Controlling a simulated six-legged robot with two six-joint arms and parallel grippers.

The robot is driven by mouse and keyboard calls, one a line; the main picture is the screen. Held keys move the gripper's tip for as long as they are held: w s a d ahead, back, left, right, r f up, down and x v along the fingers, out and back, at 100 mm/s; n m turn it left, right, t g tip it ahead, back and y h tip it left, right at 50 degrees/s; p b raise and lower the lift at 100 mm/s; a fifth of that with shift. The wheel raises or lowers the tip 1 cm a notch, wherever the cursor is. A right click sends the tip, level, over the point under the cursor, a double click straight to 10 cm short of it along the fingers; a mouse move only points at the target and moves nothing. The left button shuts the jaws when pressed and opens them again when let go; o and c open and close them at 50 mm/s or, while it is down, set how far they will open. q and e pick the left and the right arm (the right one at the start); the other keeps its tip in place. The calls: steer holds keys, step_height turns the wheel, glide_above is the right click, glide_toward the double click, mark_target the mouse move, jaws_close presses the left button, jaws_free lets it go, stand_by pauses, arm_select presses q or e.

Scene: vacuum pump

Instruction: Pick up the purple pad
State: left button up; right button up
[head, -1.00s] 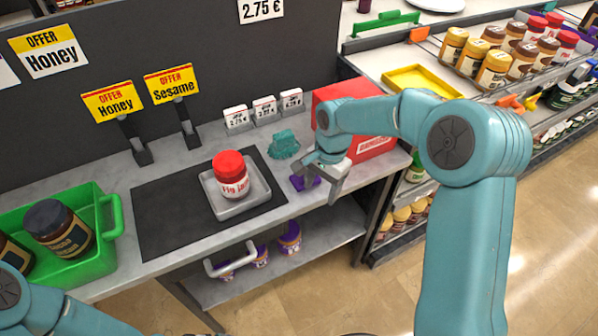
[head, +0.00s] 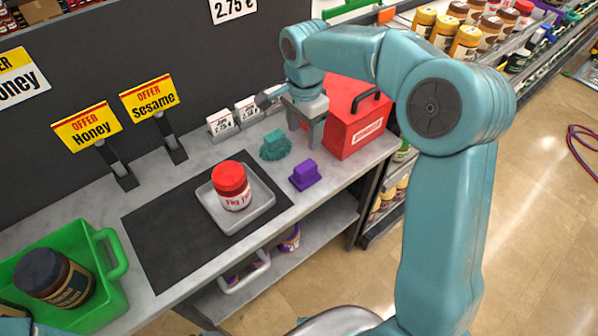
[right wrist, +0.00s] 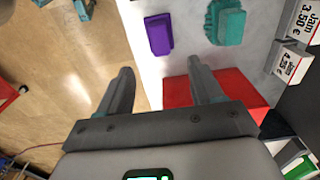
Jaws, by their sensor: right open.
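The purple pad (head: 305,175) lies on the grey counter in front of the red box, with a raised block on top. It also shows in the right wrist view (right wrist: 159,34), beyond the fingertips. My right gripper (head: 308,131) is open and empty, raised above the counter beside the red box, behind the pad and apart from it. In the right wrist view its two fingers (right wrist: 160,78) stand wide apart with nothing between them. My left gripper is out of view; only a bit of my left arm shows at the bottom left.
A teal brush-like pad (head: 275,146) lies just left of the purple one. The red box (head: 355,118) stands close to my right gripper. A grey tray (head: 240,222) holds a red-lidded jar (head: 232,186). A green crate (head: 100,295) and price tags (head: 222,124) also stand there.

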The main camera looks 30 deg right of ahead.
mark_target(306, 166)
steer(key=f, duration=0.8)
steer(key=shift+s+d+f, duration=0.15)
steer(key=shift+d+f, duration=0.05)
steer(key=shift+d+f+p, duration=0.1)
steer(key=shift+f+p, duration=0.1)
steer(key=shift+p, duration=0.1)
step_height(306, 166, down, 5)
steer(key=shift+r+p, duration=0.15)
steer(key=shift+p, duration=0.5)
steer(key=shift+f, duration=0.25)
steer(key=c, duration=1.1)
